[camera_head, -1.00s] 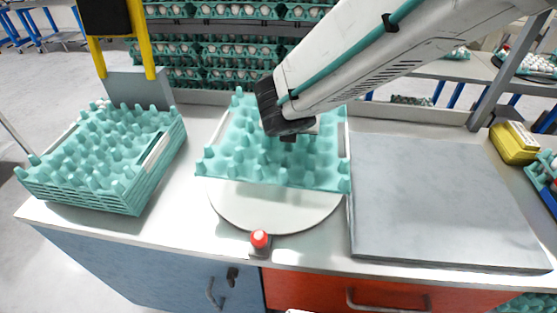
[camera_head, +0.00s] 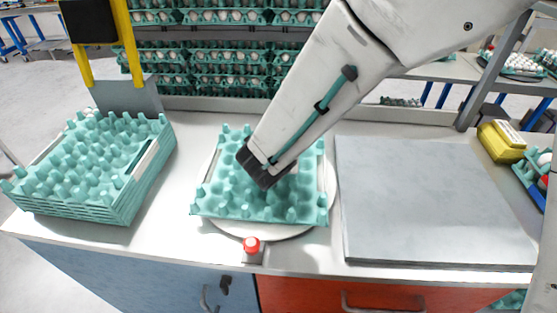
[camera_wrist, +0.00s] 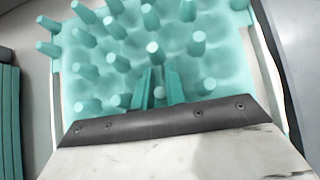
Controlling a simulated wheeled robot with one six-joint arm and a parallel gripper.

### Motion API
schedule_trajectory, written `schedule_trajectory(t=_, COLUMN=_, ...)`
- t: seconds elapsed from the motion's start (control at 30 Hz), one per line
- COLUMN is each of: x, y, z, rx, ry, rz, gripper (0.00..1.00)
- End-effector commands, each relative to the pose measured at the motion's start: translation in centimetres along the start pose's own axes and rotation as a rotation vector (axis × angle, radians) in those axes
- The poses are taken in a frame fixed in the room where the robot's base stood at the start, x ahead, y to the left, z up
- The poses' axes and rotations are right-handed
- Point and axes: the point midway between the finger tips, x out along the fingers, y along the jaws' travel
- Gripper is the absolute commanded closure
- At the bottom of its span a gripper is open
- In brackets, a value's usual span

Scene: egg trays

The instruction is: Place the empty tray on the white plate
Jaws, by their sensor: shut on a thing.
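The empty teal egg tray (camera_head: 225,190) is over the round white plate (camera_head: 290,231) at the middle of the counter. It covers most of the plate and looks level, low over it or resting on it; I cannot tell which. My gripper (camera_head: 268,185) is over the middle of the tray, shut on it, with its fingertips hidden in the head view. In the wrist view the tray (camera_wrist: 110,55) fills most of the picture, and the fingers (camera_wrist: 158,88) reach down among its pegs.
A stack of teal trays (camera_head: 125,205) stands on the left. A grey slab (camera_head: 430,200) lies to the right. A red button (camera_head: 251,245) stands at the counter's front edge. Racks of egg trays (camera_head: 230,55) stand behind. A yellow box (camera_head: 501,141) is at the far right.

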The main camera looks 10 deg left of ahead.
Motion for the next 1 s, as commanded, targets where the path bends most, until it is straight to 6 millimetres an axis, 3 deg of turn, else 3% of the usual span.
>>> schedule_trajectory(t=0.03, x=0.0, y=0.0, z=0.0, rx=0.001, ry=0.0, rz=-0.001, gripper=0.78)
schedule_trajectory(t=0.1, x=0.0, y=-0.1, z=0.0, rx=0.001, ry=0.0, rz=-0.001, gripper=0.65)
schedule_trajectory(t=0.47, x=-0.5, y=0.0, z=0.2, rx=0.001, ry=0.0, rz=0.0, gripper=0.65)
schedule_trajectory(t=1.0, x=-10.6, y=0.0, z=0.2, rx=0.001, ry=-0.003, rz=0.002, gripper=0.65)
